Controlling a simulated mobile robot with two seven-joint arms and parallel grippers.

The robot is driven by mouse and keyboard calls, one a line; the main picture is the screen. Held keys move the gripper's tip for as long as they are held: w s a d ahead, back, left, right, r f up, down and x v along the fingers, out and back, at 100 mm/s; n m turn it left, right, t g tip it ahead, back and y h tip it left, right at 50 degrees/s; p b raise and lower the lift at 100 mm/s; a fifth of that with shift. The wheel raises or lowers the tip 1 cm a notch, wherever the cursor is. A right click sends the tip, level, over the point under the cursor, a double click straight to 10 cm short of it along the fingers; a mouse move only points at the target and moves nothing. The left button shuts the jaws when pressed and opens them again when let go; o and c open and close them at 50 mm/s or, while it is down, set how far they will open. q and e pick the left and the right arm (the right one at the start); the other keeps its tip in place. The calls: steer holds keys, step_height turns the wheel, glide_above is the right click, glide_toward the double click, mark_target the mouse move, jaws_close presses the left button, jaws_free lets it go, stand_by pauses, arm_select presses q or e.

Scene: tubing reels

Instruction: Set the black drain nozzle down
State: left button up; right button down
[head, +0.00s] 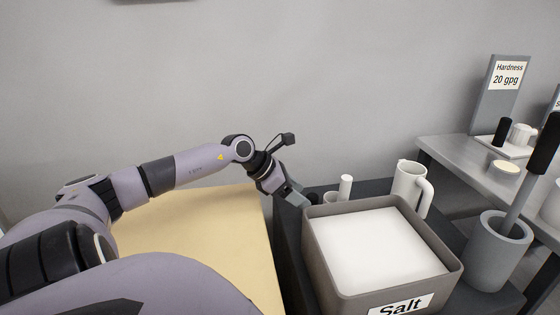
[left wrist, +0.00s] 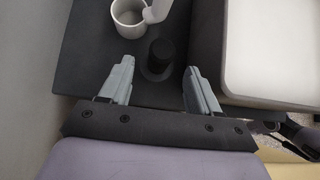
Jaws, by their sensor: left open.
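The black drain nozzle (left wrist: 160,54) stands upright on the dark tabletop (left wrist: 85,60) in the left wrist view, a short cylinder on a wider round base. My left gripper (left wrist: 158,78) is open, with its two grey fingers on either side of the nozzle and a visible gap on both sides. In the head view my left gripper (head: 296,199) is low over the dark table, left of the salt bin. There the nozzle is a small dark shape (head: 312,197) by the fingers, hard to make out. My right gripper is in neither view.
The salt bin (head: 455,277) stands close to the right of my left gripper. A grey pot (head: 495,258) is at right. A bare tan surface (head: 200,235) lies left.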

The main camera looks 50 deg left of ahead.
arm_select(q)
steer(key=p+v, duration=0.1)
steer(key=v, duration=0.5)
steer(key=shift+s+r, duration=0.15)
stand_by(0.3)
steer(key=shift+a, duration=0.1)
stand_by(0.3)
